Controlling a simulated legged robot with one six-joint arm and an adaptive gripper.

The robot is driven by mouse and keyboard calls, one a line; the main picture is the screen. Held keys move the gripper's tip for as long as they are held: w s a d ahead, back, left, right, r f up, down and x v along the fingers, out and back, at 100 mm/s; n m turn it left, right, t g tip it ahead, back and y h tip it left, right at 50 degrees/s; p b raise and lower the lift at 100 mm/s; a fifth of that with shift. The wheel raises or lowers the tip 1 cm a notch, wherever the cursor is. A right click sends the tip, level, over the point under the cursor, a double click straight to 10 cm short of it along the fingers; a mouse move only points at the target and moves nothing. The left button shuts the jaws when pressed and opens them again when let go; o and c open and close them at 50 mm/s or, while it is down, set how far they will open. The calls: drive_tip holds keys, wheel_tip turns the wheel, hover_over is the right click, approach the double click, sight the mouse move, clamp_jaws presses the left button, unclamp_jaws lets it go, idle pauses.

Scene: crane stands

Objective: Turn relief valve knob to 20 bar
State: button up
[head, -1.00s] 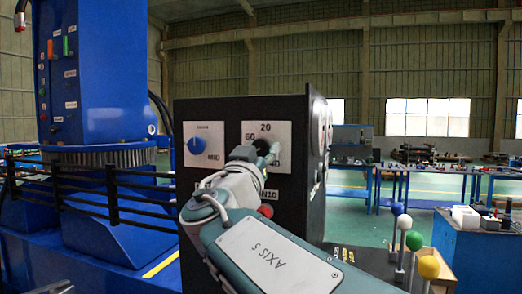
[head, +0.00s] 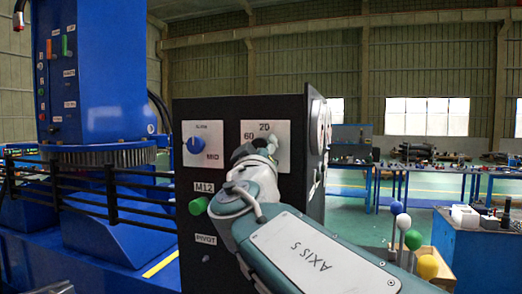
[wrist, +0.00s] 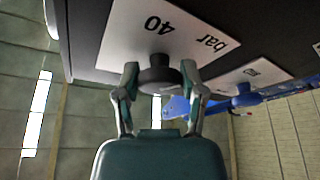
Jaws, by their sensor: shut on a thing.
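The relief valve knob (wrist: 159,74) is dark and round, in front of a white plate (wrist: 112,38) reading "40" and "bar" in the wrist view. In the head view the same plate (head: 282,134) shows "20" at the top and "60" at the left. My gripper (wrist: 160,78) is shut on the knob, with one finger on each side. In the head view my gripper (head: 257,146) hides most of the knob and the lower plate, so I cannot read the knob's setting.
A blue knob (head: 196,145) on a plate marked "MID" sits to the left on the black panel (head: 230,110). A green knob (head: 199,205) is below it, between labels "M12" and "PIVOT". Several ball-topped levers (head: 403,221) stand to the right of the panel.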

drive_tip(key=n+y, duration=0.1)
drive_tip(key=n, duration=0.2)
drive_tip(key=n+g+y, duration=0.1)
drive_tip(key=n+y, duration=0.1)
drive_tip(key=n, duration=0.2)
drive_tip(key=shift+r+n+g, duration=0.1)
drive_tip(key=shift+n+g, duration=0.2)
drive_tip(key=n+g, duration=0.1)
drive_tip(key=n, duration=0.2)
drive_tip(key=n+g, duration=0.1)
drive_tip(key=n, duration=0.1)
drive_tip(key=shift+n+y, duration=0.3)
drive_tip(key=shift+n, duration=0.1)
drive_tip(key=n+g+h, duration=0.1)
drive_tip(key=n+g, duration=0.1)
drive_tip(key=n, duration=0.2)
drive_tip(key=shift+w+a+n, duration=0.1)
drive_tip(key=shift+n, duration=0.3)
drive_tip(key=n+g+h, duration=0.1)
drive_tip(key=n, duration=0.1)
drive_tip(key=n+g+h, duration=0.1)
drive_tip(key=n, duration=0.1)
drive_tip(key=shift+f, duration=0.2)
drive_tip(key=o, duration=1.1)
drive_tip(key=shift+a, duration=0.1)
drive_tip(key=shift+o, duration=0.2)
drive_tip(key=shift+r, duration=0.1)
drive_tip(key=shift+r, duration=0.1)
